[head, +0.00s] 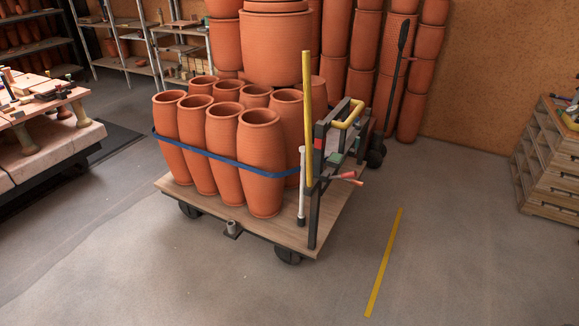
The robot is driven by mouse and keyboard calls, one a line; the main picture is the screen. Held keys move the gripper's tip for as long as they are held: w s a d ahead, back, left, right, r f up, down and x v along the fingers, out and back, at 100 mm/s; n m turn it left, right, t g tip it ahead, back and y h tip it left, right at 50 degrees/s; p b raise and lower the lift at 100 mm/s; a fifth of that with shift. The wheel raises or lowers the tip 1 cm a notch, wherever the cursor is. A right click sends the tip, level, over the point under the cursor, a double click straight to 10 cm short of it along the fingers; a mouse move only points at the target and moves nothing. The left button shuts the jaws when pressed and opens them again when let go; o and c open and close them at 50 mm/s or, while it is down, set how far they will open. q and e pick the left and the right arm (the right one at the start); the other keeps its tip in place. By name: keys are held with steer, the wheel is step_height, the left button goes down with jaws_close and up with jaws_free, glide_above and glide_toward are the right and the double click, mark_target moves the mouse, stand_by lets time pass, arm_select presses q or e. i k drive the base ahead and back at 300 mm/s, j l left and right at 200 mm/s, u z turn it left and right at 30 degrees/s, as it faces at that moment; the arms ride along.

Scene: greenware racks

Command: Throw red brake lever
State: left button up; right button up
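A wooden flatbed cart (190,190) on dark wheels stands in the middle of the head view. A lever with a red grip (350,179) sticks out to the right from the dark upright frame (313,215) at the cart's right end. A yellow upright bar (307,120) and a yellow curved handle (352,115) are on the same frame. Several tall terracotta pots (260,165) stand on the cart with a blue strap (222,158) around them. Neither of my grippers is in view.
A yellow floor line (384,262) lies to the right of the cart. Stacked terracotta pots (340,55) stand behind it. A workbench (45,150) is at the left and wooden drawers (548,165) are at the right. The floor in front is clear.

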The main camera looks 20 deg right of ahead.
mark_target(349, 175)
steer(key=i+l+u, duration=0.1)
steer(key=l+u, duration=0.3)
steer(key=l, duration=0.45)
steer(key=l+u, duration=0.45)
steer(key=l, duration=0.45)
steer(key=k+l+u, duration=0.15)
steer(key=l+u, duration=0.25)
steer(key=l, duration=0.45)
